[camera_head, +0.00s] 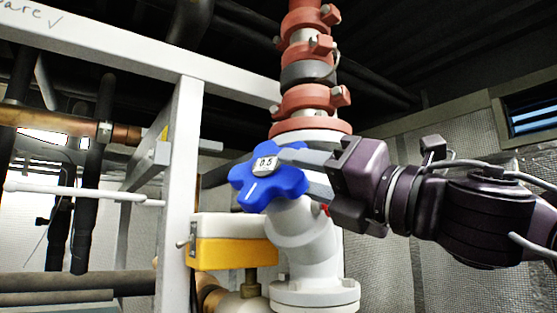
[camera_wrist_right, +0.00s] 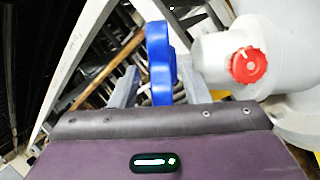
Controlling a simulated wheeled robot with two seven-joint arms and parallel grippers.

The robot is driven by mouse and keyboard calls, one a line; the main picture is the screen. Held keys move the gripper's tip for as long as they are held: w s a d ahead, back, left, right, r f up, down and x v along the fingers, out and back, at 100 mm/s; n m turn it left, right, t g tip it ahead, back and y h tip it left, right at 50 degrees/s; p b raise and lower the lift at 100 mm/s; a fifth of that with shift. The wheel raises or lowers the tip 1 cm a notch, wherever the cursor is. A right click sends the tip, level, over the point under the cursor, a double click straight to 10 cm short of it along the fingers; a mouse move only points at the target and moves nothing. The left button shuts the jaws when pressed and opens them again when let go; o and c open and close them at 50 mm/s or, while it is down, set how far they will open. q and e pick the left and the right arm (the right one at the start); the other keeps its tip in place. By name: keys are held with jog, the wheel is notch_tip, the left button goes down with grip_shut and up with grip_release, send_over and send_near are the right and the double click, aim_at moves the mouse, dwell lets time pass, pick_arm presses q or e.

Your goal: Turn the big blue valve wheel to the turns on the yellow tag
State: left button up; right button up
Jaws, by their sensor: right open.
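The blue valve wheel (camera_head: 262,187) has rounded lobes and sits on the grey-white valve body (camera_head: 300,231). Its hub carries a small pale plate (camera_head: 265,164) reading "0.5", and a white line marks a lower lobe. My right gripper (camera_head: 297,169) reaches in from the right, with its fingers at the wheel's right side. In the right wrist view the wheel (camera_wrist_right: 161,62) stands edge-on between the two fingers of the open gripper (camera_wrist_right: 160,92), with a gap visible on each side. I make out no separate yellow tag. My left gripper is out of view.
A yellow and white box (camera_head: 232,252) sits just below and left of the wheel. A white frame post (camera_head: 182,180) stands left of it. Red-banded pipe (camera_head: 305,100) rises behind. A red knob (camera_wrist_right: 248,65) is close to the gripper's right side in the wrist view.

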aim_at(280, 170)
jog(key=p+x, duration=0.1)
jog(key=x, duration=0.3)
jog(key=shift+w+a, duration=0.15)
jog(key=shift+a, duration=0.05)
jog(key=shift+d, duration=0.1)
grip_shut()
